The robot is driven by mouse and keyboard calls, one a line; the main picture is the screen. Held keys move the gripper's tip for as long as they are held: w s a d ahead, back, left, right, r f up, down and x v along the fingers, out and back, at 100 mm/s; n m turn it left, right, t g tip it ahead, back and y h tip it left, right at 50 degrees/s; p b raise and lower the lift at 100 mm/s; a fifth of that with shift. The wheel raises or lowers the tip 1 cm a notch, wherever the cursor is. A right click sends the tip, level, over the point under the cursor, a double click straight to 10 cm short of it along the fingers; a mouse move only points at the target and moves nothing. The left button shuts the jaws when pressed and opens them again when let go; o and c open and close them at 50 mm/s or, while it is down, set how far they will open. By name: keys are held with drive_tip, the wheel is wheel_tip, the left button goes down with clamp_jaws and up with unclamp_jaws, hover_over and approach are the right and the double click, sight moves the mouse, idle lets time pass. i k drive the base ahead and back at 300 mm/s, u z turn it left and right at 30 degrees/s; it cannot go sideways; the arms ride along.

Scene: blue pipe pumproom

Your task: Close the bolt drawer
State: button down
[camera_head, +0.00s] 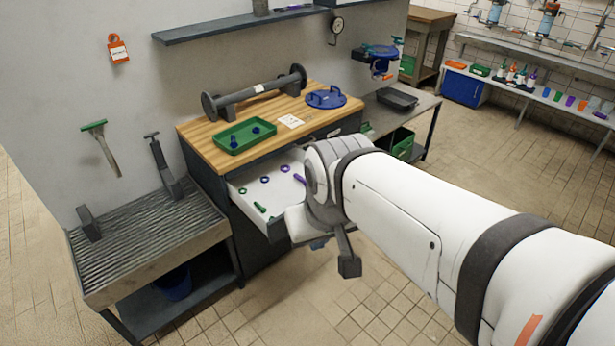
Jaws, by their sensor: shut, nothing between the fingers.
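The bolt drawer (247,191) is pulled out from under the wooden-topped workbench (196,145). It is a pale, shallow drawer with green, blue and purple small parts lying in it. Its right part is hidden behind my wrist. My gripper (348,265) shows only in part, as a dark grey piece hanging below the wrist, in front of the drawer's right front side. It is shut and empty. Whether it touches the drawer front cannot be told, as my arm covers that place.
A green tray (222,145), a grey flanged pipe (250,97) and a blue round lid (326,97) sit on the bench top. A ribbed metal table (135,240) stands close at left. The tiled floor (390,310) in front is clear.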

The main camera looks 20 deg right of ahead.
sight(283, 191)
drive_tip(key=i, duration=0.9)
drive_tip(key=u, duration=0.05)
